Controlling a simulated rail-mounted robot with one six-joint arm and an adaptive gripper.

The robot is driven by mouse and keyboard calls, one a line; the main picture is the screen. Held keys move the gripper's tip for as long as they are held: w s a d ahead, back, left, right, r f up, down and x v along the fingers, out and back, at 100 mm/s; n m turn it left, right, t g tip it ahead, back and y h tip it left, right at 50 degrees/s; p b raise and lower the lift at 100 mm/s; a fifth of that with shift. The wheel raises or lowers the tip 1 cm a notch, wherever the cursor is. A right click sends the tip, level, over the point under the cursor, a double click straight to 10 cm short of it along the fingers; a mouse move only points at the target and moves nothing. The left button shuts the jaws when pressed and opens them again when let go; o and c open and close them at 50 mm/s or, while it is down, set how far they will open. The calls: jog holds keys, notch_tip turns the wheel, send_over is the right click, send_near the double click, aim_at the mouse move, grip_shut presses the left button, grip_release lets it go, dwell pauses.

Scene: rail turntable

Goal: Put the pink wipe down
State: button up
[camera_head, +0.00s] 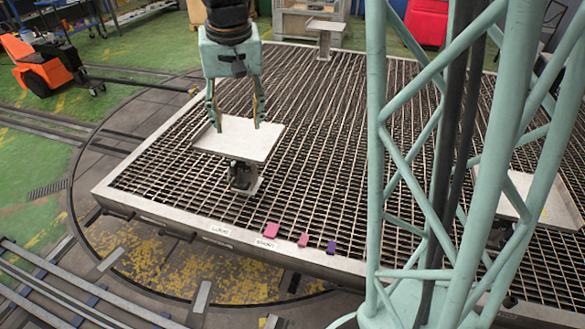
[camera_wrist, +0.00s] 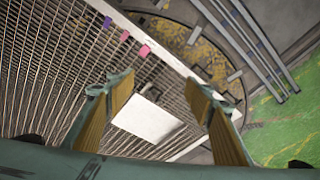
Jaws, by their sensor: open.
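My gripper (camera_head: 237,126) is open and empty, pointing down over a white square plate on a short stand (camera_head: 238,143). In the wrist view the same plate (camera_wrist: 147,118) lies between the gripper's (camera_wrist: 160,84) spread fingers. Two small pink pieces, either of which could be the wipe, lie at the near edge of the grating: a larger one (camera_head: 271,229) and a smaller one (camera_head: 303,240). They also show in the wrist view, the larger (camera_wrist: 144,51) and the smaller (camera_wrist: 124,36). The gripper is apart from both.
A purple piece (camera_head: 331,248) lies right of the pink ones. The grating (camera_head: 150,180) has a raised metal rim with small white labels (camera_head: 219,229). Other plates on stands are at the back (camera_head: 325,25) and at right (camera_head: 530,195). My lattice column blocks part of the right side.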

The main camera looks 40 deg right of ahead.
jog(key=s+a+r+n+t, duration=0.1)
jog(key=s+a+r, duration=0.1)
jog(key=s+r, duration=0.45)
jog(key=s+a+r+n, duration=0.15)
jog(key=s+r, duration=0.25)
jog(key=s, duration=0.6)
jog(key=s+a+r+n, duration=0.1)
jog(key=s+a, duration=0.1)
jog(key=s, duration=0.7)
jog(key=s+a+r+n, duration=0.1)
jog(key=s, duration=0.8)
jog(key=shift+a+t, duration=0.3)
jog(key=shift+a, duration=0.1)
jog(key=shift+o, duration=0.6)
